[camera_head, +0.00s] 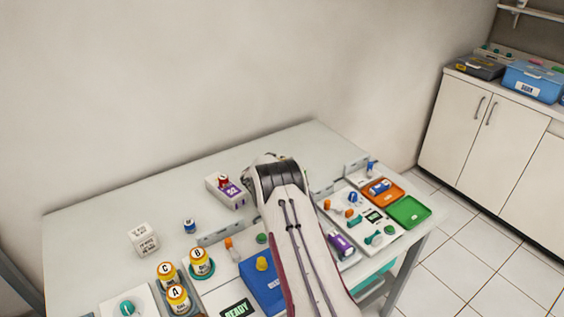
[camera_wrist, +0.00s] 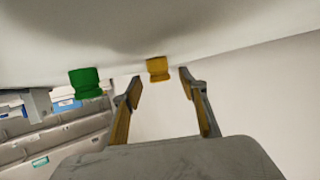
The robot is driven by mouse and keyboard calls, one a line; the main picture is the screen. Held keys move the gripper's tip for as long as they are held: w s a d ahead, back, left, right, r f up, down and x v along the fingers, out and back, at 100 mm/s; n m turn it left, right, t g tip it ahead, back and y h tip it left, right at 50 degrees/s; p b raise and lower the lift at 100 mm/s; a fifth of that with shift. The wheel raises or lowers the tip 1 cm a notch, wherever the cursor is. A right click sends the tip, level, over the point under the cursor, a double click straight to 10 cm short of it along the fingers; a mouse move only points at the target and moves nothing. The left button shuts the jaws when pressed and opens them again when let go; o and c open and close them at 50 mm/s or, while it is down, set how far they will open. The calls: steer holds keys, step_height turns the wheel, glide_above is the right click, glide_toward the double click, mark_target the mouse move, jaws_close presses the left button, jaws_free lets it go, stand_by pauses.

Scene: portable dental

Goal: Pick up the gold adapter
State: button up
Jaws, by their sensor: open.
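The gold adapter (camera_wrist: 158,69) is a small stepped yellow-gold piece in the wrist view, at the edge of a pale surface along the top of the picture. My gripper (camera_wrist: 160,84) is open and empty, with one finger to each side of the adapter in the picture. The adapter shows just beyond the fingertips, and I see no contact. How far off it is in depth I cannot tell. In the head view my arm hides the gripper, and I cannot make out the adapter for certain.
A similar green piece (camera_wrist: 86,83) is left of the adapter. In the head view, bottles (camera_head: 202,262) and a blue box with a yellow knob (camera_head: 262,264) are left of my arm. An orange tray (camera_head: 397,194) and a green tray (camera_head: 408,212) are to its right.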

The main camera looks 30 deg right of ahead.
steer(key=shift+w+d+f, duration=0.25)
steer(key=shift+w+d, duration=0.05)
steer(key=shift+d, duration=0.1)
stand_by(0.3)
steer(key=c, duration=1.2)
